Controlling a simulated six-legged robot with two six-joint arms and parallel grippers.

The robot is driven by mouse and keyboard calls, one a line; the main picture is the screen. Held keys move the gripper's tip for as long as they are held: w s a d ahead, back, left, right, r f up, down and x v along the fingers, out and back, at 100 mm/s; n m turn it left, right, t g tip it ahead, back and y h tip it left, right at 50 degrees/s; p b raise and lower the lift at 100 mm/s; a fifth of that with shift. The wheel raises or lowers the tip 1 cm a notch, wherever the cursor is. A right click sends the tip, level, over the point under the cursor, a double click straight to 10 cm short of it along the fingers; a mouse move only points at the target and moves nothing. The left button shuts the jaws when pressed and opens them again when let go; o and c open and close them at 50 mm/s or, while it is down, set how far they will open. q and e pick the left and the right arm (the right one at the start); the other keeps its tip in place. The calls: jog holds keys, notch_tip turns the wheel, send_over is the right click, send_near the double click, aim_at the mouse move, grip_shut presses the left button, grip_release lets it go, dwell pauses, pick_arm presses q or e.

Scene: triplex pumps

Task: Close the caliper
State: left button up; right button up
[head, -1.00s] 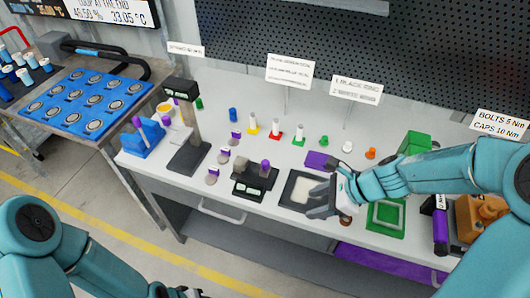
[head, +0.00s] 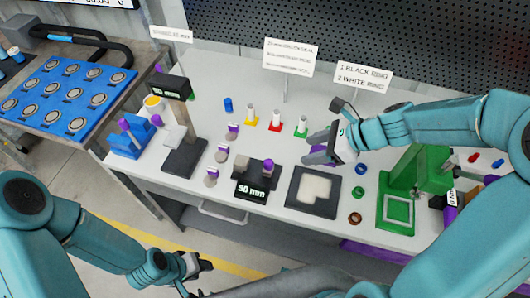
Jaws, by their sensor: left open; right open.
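Two devices read "50 mm", and I cannot tell for sure which is the caliper. One is a low black device (head: 250,194) at the front of the bench, with a grey block and a purple-topped piece on it. The other is an upright black stand (head: 185,158) to its left, with a display on top. My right gripper (head: 317,147) is open and empty above the bench, right of and behind the low device, touching neither. My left gripper (head: 198,270) is low in front of the bench, open, with its fingers partly visible.
A dark tray (head: 331,205) with a pale pad lies right of the low device. A green press (head: 388,222) stands further right. Small pegs on coloured bases, including a red one (head: 276,126), stand behind. A blue holder (head: 122,148) is at the left end.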

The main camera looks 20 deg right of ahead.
aim_at(270, 162)
jog(key=b+x, duration=0.3)
jog(key=x, duration=1.2)
jog(key=shift+f, duration=0.2)
jog(key=shift+w+a+f, duration=0.2)
jog(key=shift+a, duration=0.2)
jog(key=shift+w+f, duration=0.1)
jog(key=shift+w, duration=0.05)
jog(key=shift+d, duration=0.1)
